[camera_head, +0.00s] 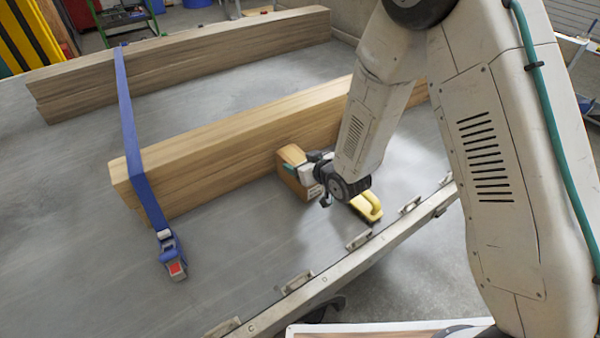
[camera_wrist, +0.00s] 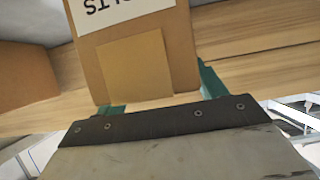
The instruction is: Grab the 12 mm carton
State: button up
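A brown carton (camera_head: 291,154) stands on the grey trailer deck against the near timber stack. In the wrist view, a carton (camera_wrist: 140,60) with a white label fills the upper middle. The label's printing is upside down and cut off, ending in "LTS"; no size is readable. My gripper (camera_head: 300,172) is at the carton, with one teal finger along its side. In the wrist view, the teal fingers of my gripper (camera_wrist: 160,95) show at the carton's lower left and right edges. Whether both press on it is not clear.
Another brown box-like shape (camera_wrist: 25,76) is at the left of the wrist view. A yellow-handled item (camera_head: 368,206) lies near the metal deck edge (camera_head: 330,265). A blue strap (camera_head: 135,140) with a ratchet (camera_head: 170,255) crosses the timber (camera_head: 220,140). The deck's left front is clear.

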grip_shut()
jog(key=shift+r, duration=0.2)
